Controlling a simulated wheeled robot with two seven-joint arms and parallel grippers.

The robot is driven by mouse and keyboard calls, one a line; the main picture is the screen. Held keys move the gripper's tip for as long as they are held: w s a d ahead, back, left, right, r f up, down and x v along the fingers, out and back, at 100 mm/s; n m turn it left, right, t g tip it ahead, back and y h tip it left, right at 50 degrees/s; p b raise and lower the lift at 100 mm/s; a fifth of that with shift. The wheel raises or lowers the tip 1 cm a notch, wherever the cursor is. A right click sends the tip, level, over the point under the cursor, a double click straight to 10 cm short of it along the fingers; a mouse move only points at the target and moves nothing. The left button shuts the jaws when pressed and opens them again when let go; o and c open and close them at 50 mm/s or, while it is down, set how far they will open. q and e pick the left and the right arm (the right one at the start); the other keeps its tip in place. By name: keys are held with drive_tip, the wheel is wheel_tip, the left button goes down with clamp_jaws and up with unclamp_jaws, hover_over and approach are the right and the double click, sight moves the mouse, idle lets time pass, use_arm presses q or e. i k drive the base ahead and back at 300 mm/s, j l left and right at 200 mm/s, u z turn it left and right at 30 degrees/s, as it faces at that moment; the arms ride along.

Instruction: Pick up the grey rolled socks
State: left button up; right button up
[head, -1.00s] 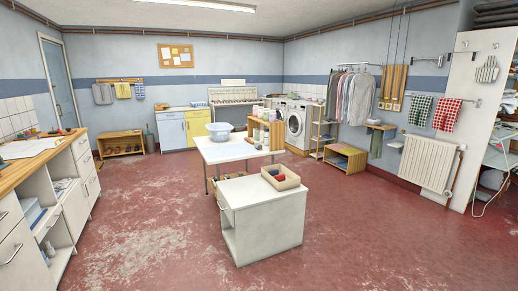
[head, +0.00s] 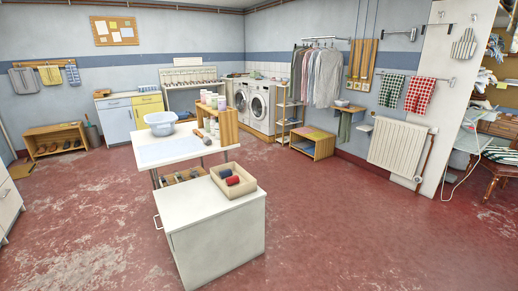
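An open beige box (head: 250,186) stands on top of the white cabinet (head: 205,205) in the middle of the room. Inside it lie a red roll (head: 233,181) and a dark grey roll (head: 226,173), side by side. The dark one looks like the grey rolled socks, but it is too small to be certain. Neither of my grippers shows in the head view.
Red floor lies clear in front and to the right. A radiator (head: 397,147) hangs on the right wall.

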sight(206, 140)
drive_tip(key=i+l+z, duration=0.25)
drive_tip(key=i+z, duration=0.15)
drive_tip(key=i, duration=0.35)
drive_tip(key=i+z, duration=0.45)
drive_tip(key=i, duration=0.35)
drive_tip(key=i+j+z, duration=0.25)
drive_tip(key=i+z, duration=0.15)
drive_tip(key=i, duration=0.35)
drive_tip(key=i+l+u, duration=0.15)
drive_tip(key=i, duration=0.5)
drive_tip(key=i+l+u, duration=0.1)
drive_tip(key=i, duration=0.55)
drive_tip(key=i+j+u, duration=0.15)
drive_tip(key=i+u, duration=0.15)
drive_tip(key=u, duration=0.15)
drive_tip(key=i+u, duration=0.3)
drive_tip(key=u, duration=0.15)
drive_tip(key=i+u, duration=0.3)
drive_tip(key=u, duration=0.15)
drive_tip(key=i+l+u, duration=0.15)
drive_tip(key=i+u, duration=0.15)
drive_tip(key=u, duration=0.15)
drive_tip(key=i+l+u, duration=0.25)
drive_tip(key=u, duration=0.2)
drive_tip(key=i+l+u, duration=0.2)
drive_tip(key=l+u, duration=0.25)
drive_tip(key=j, duration=0.1)
